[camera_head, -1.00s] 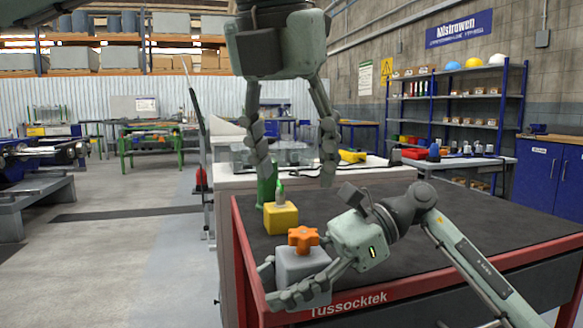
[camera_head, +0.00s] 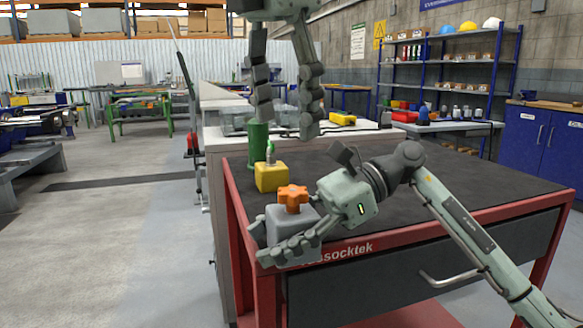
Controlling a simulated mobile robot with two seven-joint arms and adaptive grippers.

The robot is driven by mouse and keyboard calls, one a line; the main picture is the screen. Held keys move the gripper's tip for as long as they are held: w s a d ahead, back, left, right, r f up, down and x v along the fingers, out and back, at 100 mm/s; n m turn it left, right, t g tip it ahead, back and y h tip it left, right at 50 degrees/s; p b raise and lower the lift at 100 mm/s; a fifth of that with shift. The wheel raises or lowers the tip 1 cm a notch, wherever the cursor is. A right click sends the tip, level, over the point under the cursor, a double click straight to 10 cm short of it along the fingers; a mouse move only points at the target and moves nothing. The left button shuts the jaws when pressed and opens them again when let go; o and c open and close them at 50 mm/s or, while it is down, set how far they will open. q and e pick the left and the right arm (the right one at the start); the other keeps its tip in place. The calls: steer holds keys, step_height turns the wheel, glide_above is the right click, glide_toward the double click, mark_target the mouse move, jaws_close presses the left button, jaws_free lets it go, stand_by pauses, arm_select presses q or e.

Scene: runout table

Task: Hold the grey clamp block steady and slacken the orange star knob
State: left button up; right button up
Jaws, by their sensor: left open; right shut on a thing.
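The grey clamp block (camera_head: 283,229) stands at the front left corner of the red-framed table. The orange star knob (camera_head: 293,195) sits on top of it. My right gripper (camera_head: 262,243) is shut on the grey block, with one finger across its front face and the other at its left side. My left gripper (camera_head: 286,128) is open and empty, pointing down above and behind the knob, apart from it. The lower ends of its fingers show above the table and the yellow block.
A yellow block (camera_head: 271,178) with a small green-tipped piece stands just behind the grey block. A green cylinder (camera_head: 258,143) stands behind that. A drawer handle (camera_head: 447,279) juts from the front.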

mark_target(293, 190)
arm_select(q)
steer(key=f+m+g, duration=0.1)
steer(key=f+m, duration=0.2)
steer(key=m, duration=0.2)
steer(key=w+f+m+g, duration=0.1)
steer(key=f+m, duration=0.2)
steer(key=m, duration=0.3)
steer(key=w+d+f+m, duration=0.1)
steer(key=f+m, duration=0.2)
steer(key=m, duration=0.2)
steer(key=shift+w+f+m+g+y, duration=0.25)
steer(key=shift+f+m+g+y, duration=0.05)
steer(key=shift+m+g+y, duration=0.1)
steer(key=c, duration=1.2)
